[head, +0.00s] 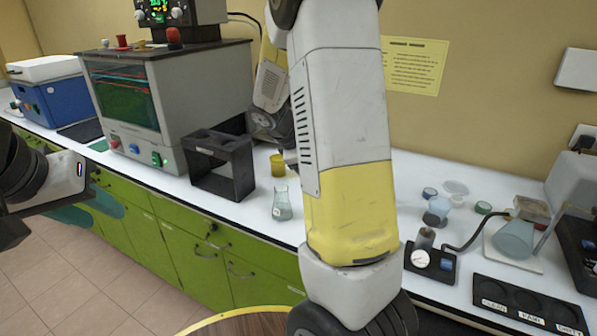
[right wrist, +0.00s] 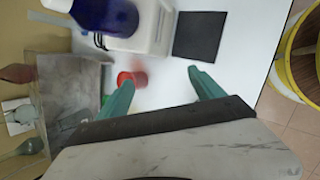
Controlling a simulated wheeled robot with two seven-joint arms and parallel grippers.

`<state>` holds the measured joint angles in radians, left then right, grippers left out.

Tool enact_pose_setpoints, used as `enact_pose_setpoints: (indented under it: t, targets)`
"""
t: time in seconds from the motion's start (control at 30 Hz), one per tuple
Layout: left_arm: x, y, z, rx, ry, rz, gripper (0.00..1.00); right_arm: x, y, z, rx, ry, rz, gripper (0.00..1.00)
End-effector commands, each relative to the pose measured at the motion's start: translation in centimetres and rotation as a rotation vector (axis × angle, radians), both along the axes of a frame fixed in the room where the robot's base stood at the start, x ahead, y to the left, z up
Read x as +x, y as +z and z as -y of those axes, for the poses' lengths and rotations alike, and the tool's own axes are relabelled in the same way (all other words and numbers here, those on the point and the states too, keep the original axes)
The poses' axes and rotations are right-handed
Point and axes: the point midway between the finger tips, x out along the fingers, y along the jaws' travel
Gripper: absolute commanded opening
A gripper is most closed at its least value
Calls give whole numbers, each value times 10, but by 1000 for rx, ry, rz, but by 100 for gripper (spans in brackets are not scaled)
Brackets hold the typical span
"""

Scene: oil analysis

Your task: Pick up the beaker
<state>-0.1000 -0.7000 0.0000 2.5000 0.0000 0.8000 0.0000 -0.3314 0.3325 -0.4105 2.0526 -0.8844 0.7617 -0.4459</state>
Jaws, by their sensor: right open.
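A small clear glass vessel with pale contents (head: 282,207), which looks like the beaker, stands upright on the white bench near its front edge in the head view. I cannot make it out in the right wrist view. My right arm crosses the middle of the head view, to the right of the vessel, and hides part of the bench. In the right wrist view, my right gripper (right wrist: 163,90) is open, its teal fingers apart with nothing held between them. My left gripper (head: 90,207) is at the left, in front of the green cabinets; its finger gap is unclear.
A black rack (head: 222,167) and a yellow container (head: 278,164) stand near the vessel. A grey machine (head: 167,97) is farther left. Small containers, a tilted glass vessel (head: 513,240) and a labelled black tray (head: 527,304) occupy the right. A red cup (right wrist: 133,79) shows beyond my right fingers.

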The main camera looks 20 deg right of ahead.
Motion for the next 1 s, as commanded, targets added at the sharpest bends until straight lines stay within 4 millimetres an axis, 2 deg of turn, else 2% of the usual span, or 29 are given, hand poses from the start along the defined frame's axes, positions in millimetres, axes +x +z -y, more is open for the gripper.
enact_pose_setpoints:
  t: [0.03, 0.2, 0.4, 0.63, 1.0]
  targets:
    - [0, 0, 0, 0, 0, 0, 36, 14, -14, 8, -80, 68, -56, 77]
    - [0, 0, 0, 0, 0, 0, 36, 61, -43, 32, -337, 302, -228, 77]
    - [0, 0, 0, 0, 0, 0, 36, 98, -63, 43, -544, 496, -377, 77]
    - [0, 0, 0, 0, 0, 0, 36, 114, -72, 48, -633, 582, -446, 77]
    - [0, 0, 0, 0, 0, 0, 36, 124, -90, 77, -632, 583, -448, 77]
